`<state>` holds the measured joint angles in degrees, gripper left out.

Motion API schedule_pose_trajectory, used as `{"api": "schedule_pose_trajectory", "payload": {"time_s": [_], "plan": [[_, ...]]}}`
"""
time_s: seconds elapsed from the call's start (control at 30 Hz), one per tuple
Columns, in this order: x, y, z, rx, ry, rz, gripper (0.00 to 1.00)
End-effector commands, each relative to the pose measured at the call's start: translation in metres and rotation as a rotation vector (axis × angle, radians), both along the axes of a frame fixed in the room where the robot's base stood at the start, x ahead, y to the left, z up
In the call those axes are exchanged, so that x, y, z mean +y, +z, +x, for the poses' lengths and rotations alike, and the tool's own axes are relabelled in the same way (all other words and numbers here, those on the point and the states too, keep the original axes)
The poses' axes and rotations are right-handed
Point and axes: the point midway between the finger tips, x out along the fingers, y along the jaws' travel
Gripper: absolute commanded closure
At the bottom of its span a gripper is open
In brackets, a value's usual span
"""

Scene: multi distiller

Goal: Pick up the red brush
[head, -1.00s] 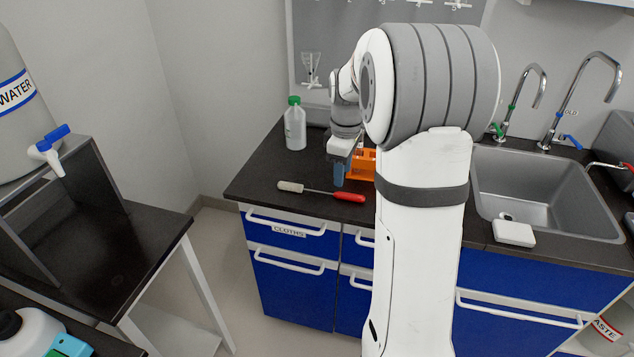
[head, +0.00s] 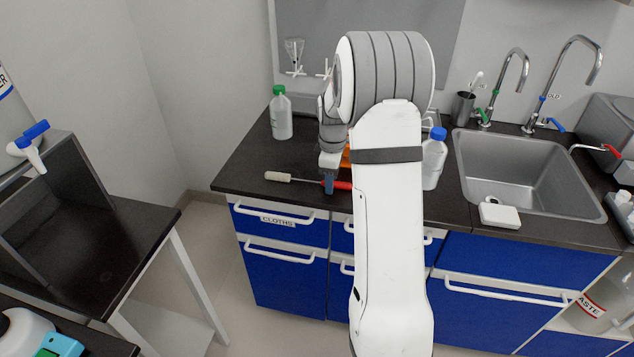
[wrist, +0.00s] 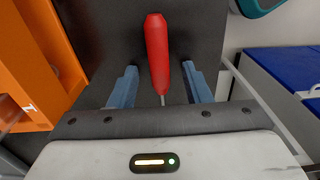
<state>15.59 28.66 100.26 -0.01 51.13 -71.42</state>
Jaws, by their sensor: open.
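The red brush (head: 344,185) lies on the dark counter near its front edge. Its pale bristle end points left and its red handle points right. In the head view my gripper (head: 329,184) is low over the brush, where the shaft meets the handle, and hides part of it. In the wrist view the red handle (wrist: 157,50) lies between the two blue fingers of my gripper (wrist: 160,75), which are apart with a gap on both sides. The bristle end is hidden there by the gripper body.
An orange rack (wrist: 35,60) stands close by on the counter, mostly behind my arm in the head view. A green-capped bottle (head: 281,115) stands behind, and a blue-capped bottle (head: 433,160) to the right. The sink (head: 520,170) lies further right. Drawers are below the counter.

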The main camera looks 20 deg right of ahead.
Motion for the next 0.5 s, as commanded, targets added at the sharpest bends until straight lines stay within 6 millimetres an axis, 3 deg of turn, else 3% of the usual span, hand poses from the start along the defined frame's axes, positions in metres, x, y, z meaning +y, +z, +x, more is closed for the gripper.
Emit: {"api": "schedule_pose_trajectory", "payload": {"time_s": [0.1,0.5], "plan": [[0.0002,0.0003,0.0001,0.000,0.000,0.000,0.56],[0.0006,0.0007,0.0003,-0.001,0.001,-0.001,0.89]]}}
